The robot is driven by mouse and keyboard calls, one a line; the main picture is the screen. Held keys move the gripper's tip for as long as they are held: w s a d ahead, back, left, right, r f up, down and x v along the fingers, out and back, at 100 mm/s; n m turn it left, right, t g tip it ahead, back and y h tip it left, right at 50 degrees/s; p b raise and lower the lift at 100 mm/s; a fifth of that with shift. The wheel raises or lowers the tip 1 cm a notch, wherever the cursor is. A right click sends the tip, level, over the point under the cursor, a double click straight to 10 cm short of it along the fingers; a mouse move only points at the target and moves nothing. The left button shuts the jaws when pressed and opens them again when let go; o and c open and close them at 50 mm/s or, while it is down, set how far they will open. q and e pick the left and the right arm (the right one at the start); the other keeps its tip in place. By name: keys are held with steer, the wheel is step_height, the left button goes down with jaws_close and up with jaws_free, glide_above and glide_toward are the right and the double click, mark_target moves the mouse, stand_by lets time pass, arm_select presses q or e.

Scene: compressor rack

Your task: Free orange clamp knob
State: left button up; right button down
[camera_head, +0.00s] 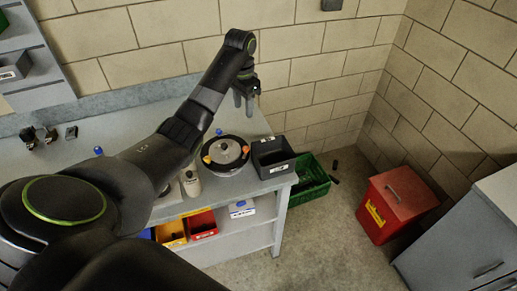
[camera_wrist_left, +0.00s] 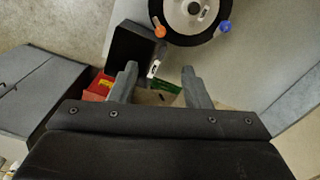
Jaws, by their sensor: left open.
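A round black-rimmed device with a pale metal centre (camera_head: 226,151) sits near the right end of the grey bench. The wrist view shows one orange knob (camera_wrist_left: 160,31) and one blue knob (camera_wrist_left: 226,26) on the black rim (camera_wrist_left: 190,38), cut off by the top edge. My left gripper (camera_head: 244,98) is open and empty, raised above the device's far side; its fingertips (camera_wrist_left: 160,72) are apart from the orange knob. My right gripper is out of view.
A black bin (camera_head: 273,168) stands right beside the device. A white bottle (camera_head: 191,184) is at its front left. A green crate (camera_head: 310,190) and a red bin (camera_head: 395,200) are on the floor. The wall is close behind the arm.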

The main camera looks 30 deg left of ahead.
arm_select(q)
step_height(320, 180, down, 3)
steer(key=b, duration=0.5)
glide_toward(246, 148)
step_height(246, 148, down, 6)
steer(key=shift+w+f, duration=0.1)
steer(key=shift+f, duration=1)
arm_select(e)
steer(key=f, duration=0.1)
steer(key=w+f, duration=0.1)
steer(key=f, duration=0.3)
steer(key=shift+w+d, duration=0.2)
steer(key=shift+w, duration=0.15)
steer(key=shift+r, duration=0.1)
